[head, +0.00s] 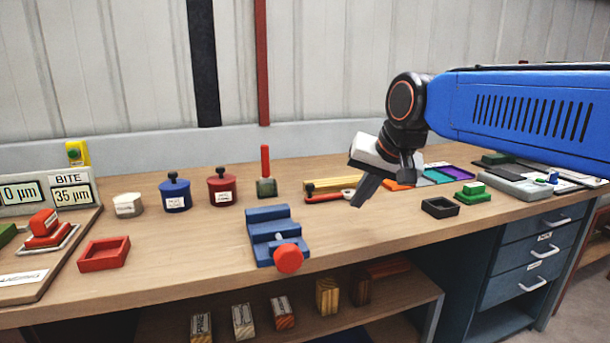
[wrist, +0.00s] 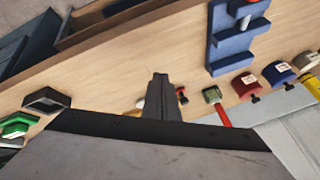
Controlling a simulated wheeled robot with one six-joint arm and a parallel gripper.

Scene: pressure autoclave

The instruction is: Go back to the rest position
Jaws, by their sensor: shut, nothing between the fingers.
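My gripper (head: 366,190) hangs above the bench in the head view, right of the blue vise. Its fingers are together, with nothing between them. The closed fingers (wrist: 159,85) also show in the wrist view, pointing over the bench top. My blue arm reaches in from the right. The wooden workbench (head: 180,260) lies below, and the gripper is apart from the things on it.
The blue vise (head: 270,227) with a red knob stands mid-bench. A black tray (head: 440,207) and green block (head: 473,190) are right. Bare wood lies between vise and black tray.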

